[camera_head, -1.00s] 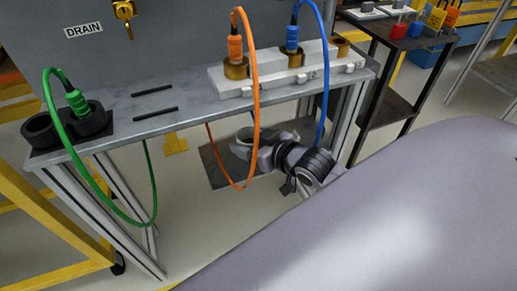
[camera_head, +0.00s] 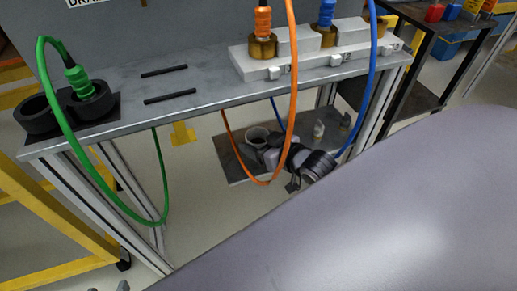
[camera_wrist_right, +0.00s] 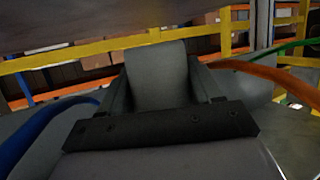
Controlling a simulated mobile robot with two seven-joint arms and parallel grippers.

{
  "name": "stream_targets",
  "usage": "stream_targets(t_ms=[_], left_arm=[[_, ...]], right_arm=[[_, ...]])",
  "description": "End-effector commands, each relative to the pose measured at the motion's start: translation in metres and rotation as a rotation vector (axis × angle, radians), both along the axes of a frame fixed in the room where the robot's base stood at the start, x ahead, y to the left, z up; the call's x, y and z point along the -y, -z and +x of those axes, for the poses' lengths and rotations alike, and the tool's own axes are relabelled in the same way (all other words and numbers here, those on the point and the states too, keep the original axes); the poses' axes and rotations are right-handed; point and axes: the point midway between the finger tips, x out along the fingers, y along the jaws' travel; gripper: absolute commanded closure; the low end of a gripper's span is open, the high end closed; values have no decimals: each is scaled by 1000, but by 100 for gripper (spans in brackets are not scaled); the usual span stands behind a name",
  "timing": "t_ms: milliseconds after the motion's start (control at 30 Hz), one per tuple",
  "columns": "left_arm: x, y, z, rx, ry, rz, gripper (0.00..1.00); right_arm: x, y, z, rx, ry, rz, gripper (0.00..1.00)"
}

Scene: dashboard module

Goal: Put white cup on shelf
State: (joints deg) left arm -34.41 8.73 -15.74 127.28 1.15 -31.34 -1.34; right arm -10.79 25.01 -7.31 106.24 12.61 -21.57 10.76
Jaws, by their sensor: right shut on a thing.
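The white cup (camera_head: 257,133) shows as a small pale rim with a dark inside, under the tabletop, over the lower shelf (camera_head: 234,171). My right gripper (camera_head: 262,147) reaches in under the table and is shut on the cup. Whether the cup touches the shelf cannot be told. In the right wrist view a grey, shaded surface (camera_wrist_right: 157,75), likely the cup, fills the space between the fingers. The orange hose partly covers my right wrist in the head view.
The orange hose (camera_head: 292,90) and blue hose (camera_head: 372,85) hang in loops by my right arm. A green hose (camera_head: 159,175) hangs at left. The metal tabletop (camera_head: 205,100) is above.

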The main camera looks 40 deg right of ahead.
Motion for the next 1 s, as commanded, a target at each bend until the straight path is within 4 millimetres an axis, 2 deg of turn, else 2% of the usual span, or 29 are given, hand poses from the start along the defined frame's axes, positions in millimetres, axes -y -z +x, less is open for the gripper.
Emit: stream_targets(t_ms=[33, 133, 300, 533, 567, 600, 633, 1000], left_arm=[[1, 2, 2, 10, 2, -2, 47], [5, 1, 5, 22, 7, -18, 47], [7, -7, 8, 29, 12, -28, 47], [8, -7, 8, 32, 12, -32, 47], [8, -7, 8, 31, 13, -33, 47], [8, -7, 8, 31, 13, -33, 47], [8, -7, 8, 31, 13, -33, 47], [7, -3, 6, 22, 12, -26, 47]], right_arm=[[0, 12, 0, -1, 0, 1, 66], [0, 26, 0, -1, -1, 1, 66], [-1, 26, 0, 1, -1, 0, 66], [0, 30, 0, -1, -1, 0, 66], [0, 29, 0, 0, -1, 0, 27], [-1, 29, 0, 0, -1, 0, 14], [-1, 29, 0, 0, -1, 0, 11], [0, 25, -2, 0, -1, 0, 11]])
